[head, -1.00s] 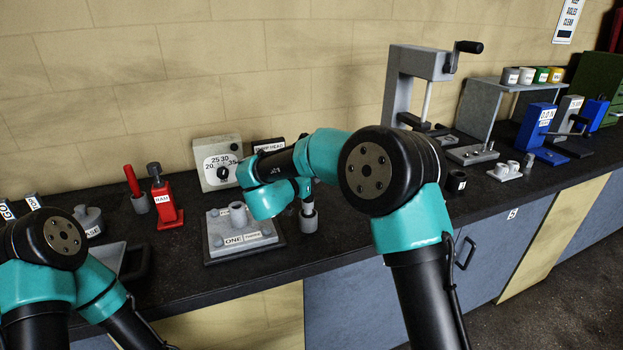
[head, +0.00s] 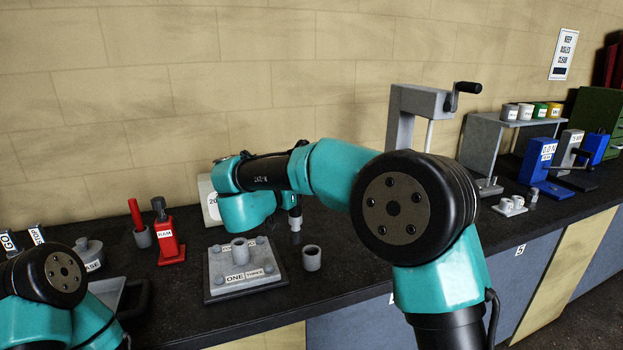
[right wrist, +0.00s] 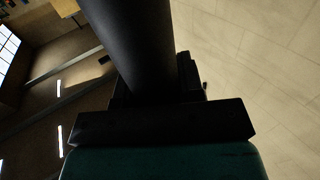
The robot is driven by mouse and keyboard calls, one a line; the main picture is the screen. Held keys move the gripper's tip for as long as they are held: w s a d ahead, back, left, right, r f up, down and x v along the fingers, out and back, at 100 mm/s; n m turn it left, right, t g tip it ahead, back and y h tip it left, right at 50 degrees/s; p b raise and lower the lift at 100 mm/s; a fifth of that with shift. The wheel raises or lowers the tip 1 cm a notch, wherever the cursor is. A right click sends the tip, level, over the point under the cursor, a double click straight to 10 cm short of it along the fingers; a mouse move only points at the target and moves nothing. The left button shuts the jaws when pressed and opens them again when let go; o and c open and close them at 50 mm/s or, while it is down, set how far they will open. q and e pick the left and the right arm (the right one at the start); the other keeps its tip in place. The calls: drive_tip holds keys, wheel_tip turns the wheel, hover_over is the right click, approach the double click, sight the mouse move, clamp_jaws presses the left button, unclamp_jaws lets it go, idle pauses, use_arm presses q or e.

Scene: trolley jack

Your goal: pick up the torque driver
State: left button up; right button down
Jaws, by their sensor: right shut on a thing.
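The torque driver hangs upright with its grey lower end (head: 295,224) showing in the head view, above and slightly left of the small grey cup (head: 312,257) and clear of it. My right gripper (right wrist: 158,98) is shut on the driver. In the right wrist view the driver is a thick dark cylinder (right wrist: 132,45) between the black jaws. In the head view my own arm hides most of the grip and the driver's upper part. Only my left arm's links show at the lower left; its gripper is out of view.
A grey plate with bolts and a label reading ONE (head: 243,268) lies left of the cup. A red jack piece (head: 168,238) and a red-handled tool (head: 137,218) stand further left. A crank press (head: 402,120) and blue blocks (head: 545,160) stand right.

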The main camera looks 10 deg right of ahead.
drive_tip(key=v, duration=1.1)
drive_tip(key=shift+s+a, duration=0.2)
drive_tip(key=shift+a, duration=0.1)
drive_tip(key=w+a+n+t+y, duration=0.2)
drive_tip(key=w+a+n+y, duration=0.1)
drive_tip(key=a, duration=0.3)
drive_tip(key=w+a+f+n+t+y, duration=0.1)
drive_tip(key=w+a+n+t+y, duration=0.1)
drive_tip(key=a, duration=0.5)
drive_tip(key=n+t+y, duration=0.1)
drive_tip(key=y, duration=0.1)
drive_tip(key=shift+w+f+y, duration=0.2)
drive_tip(key=shift+w+y, duration=0.1)
drive_tip(key=shift+w, duration=0.1)
drive_tip(key=shift+f, duration=0.15)
wheel_tip(320, 180, down, 6)
drive_tip(key=shift+f, duration=0.8)
idle(2.1)
